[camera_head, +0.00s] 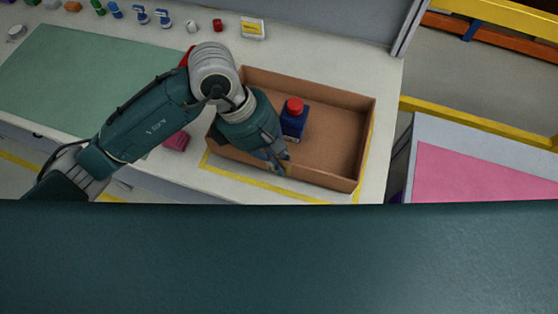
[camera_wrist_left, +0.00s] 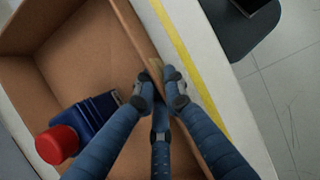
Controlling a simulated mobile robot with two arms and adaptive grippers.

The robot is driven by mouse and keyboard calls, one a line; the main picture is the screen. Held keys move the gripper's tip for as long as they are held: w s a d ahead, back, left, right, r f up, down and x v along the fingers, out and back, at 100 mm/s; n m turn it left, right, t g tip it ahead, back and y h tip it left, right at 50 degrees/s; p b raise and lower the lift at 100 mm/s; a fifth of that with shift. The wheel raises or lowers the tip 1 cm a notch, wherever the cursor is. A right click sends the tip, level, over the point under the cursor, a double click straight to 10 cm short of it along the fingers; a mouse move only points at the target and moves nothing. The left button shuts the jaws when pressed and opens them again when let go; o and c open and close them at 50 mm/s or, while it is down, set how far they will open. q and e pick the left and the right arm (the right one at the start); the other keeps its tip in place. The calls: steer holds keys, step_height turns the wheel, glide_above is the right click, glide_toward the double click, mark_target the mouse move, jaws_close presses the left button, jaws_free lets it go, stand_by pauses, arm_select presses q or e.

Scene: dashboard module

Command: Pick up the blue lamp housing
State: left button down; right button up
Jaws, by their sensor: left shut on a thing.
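The blue lamp housing (camera_head: 294,122), a dark blue block with a round red top, stands inside the brown open box (camera_head: 340,160), left of its middle. In the left wrist view the housing (camera_wrist_left: 92,113) is at the lower left, apart from the fingertips. My left gripper (camera_head: 282,166) reaches down over the box's front wall. In the left wrist view its fingertips (camera_wrist_left: 161,86) come together around the top of the box wall (camera_wrist_left: 136,32), not on the housing. My right gripper is not in view.
The box stands on a pale table with yellow line marking (camera_head: 235,180). A green mat (camera_head: 80,75) lies to the left, with a dark red block (camera_head: 177,141) near the box. Small parts line the back, including a yellow-labelled tray (camera_head: 252,28). A pink-topped surface (camera_head: 480,180) stands at right.

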arm_select(q)
step_height(320, 180, down, 2)
steer(key=shift+f, duration=0.1)
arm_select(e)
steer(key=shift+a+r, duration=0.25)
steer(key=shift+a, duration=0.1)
arm_select(q)
steer(key=shift+f, duration=0.15)
steer(key=c, duration=1.8)
jaws_free()
steer(key=shift+c, duration=0.2)
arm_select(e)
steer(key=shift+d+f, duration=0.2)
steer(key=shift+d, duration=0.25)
